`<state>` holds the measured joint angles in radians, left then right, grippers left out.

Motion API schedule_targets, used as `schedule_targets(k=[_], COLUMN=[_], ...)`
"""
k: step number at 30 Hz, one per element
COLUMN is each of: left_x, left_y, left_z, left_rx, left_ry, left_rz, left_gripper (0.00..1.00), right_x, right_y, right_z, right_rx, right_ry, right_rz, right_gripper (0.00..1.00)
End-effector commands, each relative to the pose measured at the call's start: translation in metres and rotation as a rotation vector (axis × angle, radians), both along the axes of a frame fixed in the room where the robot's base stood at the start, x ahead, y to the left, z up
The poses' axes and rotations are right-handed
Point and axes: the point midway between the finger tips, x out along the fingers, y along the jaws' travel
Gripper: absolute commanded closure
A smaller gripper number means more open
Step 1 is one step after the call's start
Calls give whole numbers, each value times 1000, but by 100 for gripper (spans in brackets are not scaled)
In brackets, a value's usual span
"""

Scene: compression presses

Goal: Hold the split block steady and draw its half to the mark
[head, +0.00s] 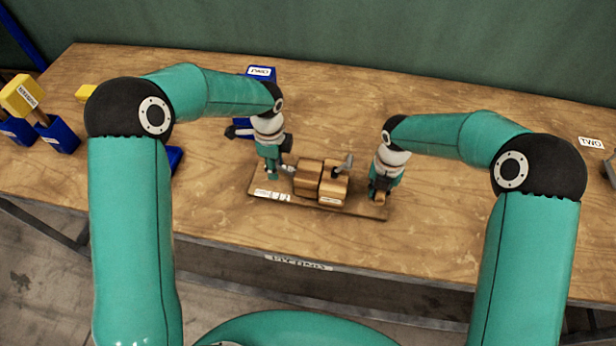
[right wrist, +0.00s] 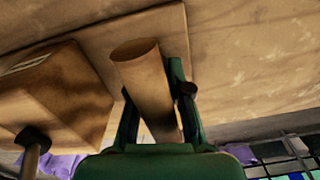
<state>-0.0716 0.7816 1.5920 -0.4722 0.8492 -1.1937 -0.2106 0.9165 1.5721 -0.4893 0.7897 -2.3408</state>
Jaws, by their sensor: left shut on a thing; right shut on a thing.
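The wooden split block (head: 308,178) sits on a thin wooden board (head: 350,208), its halves side by side with a dark seam between them. My right gripper (head: 381,193) is shut on a round wooden peg (head: 380,198) at the board's right end, apart from the block. In the right wrist view the peg (right wrist: 145,80) stands between both fingers.
White labels (head: 271,194) lie on the board's front left. Blue stands with yellow blocks (head: 22,95) are at the far left, and a blue item (head: 262,73) is behind my left wrist.

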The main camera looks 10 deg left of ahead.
Motion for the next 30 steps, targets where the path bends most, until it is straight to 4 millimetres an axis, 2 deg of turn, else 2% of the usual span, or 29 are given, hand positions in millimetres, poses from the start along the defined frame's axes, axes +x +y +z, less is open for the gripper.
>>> schedule_targets(k=[16, 17, 21, 22, 30], left_x=[1, 1, 1, 1, 1], left_y=[20, 19, 19, 18, 18], left_z=[1, 1, 1, 1, 1], left_rx=[3, 3, 2, 2, 2], left_ry=[-2, -2, -2, -1, 0], left_rz=[4, 3, 2, 2, 1], left_gripper=[100, 61, 38, 35, 35], right_x=[0, 0, 0, 0, 0], right_y=[-2, -2, -2, -2, -1], right_z=[0, 0, 0, 0, 0], right_rx=[-4, -5, -4, -4, -3], right_ry=[2, 2, 2, 2, 2], right_rz=[0, 0, 0, 0, 0], right_gripper=[100, 100, 100, 100, 100])
